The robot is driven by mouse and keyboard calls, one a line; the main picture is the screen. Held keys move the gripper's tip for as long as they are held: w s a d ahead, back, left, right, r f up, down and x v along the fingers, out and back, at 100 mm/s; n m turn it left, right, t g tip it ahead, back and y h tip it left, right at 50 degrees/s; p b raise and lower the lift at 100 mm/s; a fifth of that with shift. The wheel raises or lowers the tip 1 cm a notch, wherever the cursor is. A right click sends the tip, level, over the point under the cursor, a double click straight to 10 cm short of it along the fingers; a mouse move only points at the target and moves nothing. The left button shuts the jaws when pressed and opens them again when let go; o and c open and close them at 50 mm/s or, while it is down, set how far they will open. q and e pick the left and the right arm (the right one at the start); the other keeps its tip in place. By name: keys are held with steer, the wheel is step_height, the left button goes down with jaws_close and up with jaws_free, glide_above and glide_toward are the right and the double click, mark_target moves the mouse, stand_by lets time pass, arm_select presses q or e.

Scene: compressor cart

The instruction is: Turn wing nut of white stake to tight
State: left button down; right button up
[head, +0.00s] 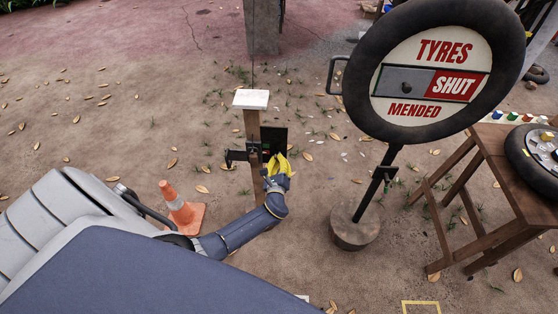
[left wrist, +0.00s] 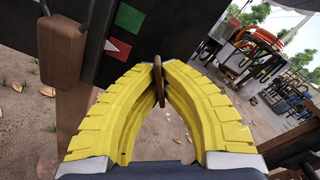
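The white stake (head: 250,98) is a wooden post with a white top, upright left of the round sign in the head view. A black plate (head: 273,138) and dark bracket are fixed to it. My left gripper (head: 276,160) is at the plate, its yellow fingers pointing up. In the left wrist view the fingertips (left wrist: 158,72) close on a thin brown wing nut (left wrist: 159,88), seen nearly edge-on. Beside it the plate carries a green square (left wrist: 129,17) and a red patch (left wrist: 120,50) with a white pointer. My right gripper is not seen.
An orange cone (head: 181,209) stands left of my left forearm. The round tyre sign (head: 420,108) stands on a pole to the right of the stake. A wooden table (head: 500,172) with a wheel is at the far right. Leafy ground between is mostly clear.

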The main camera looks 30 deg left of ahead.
arm_select(q)
steer(key=m, duration=0.6)
steer(key=shift+m, duration=0.4)
stand_by(0.4)
steer(key=c, duration=1.6)
jaws_free()
steer(key=v, duration=1.2)
